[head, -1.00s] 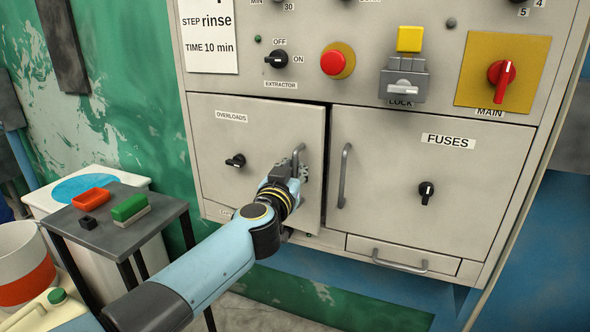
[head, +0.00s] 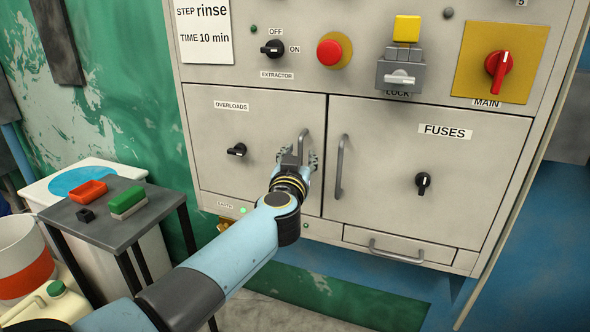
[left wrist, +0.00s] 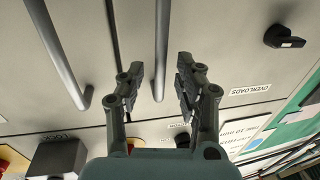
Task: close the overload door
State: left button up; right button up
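The overload door (head: 260,125) is the grey left-hand door of the cabinet, labelled OVERLOADS, with a black knob (head: 237,150) on it. In the head view it sits about flush with the cabinet front, with only a thin dark seam along its right edge. Its vertical bar handle (head: 303,146) is near that edge. My left gripper (head: 298,157) is at the handle's lower part. In the left wrist view the gripper (left wrist: 158,66) is open, its fingers on either side of the handle (left wrist: 162,45), with gaps showing. My right gripper is out of view.
The fuses door (head: 405,150) with its own handle (head: 342,167) is just right. A small drawer (head: 397,247) is below it. Switches and a red button (head: 330,53) are above. A small dark table (head: 115,225) with coloured blocks stands at lower left.

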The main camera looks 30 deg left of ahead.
pick_arm(q)
jog(key=v, duration=1)
jog(key=shift+s, duration=0.1)
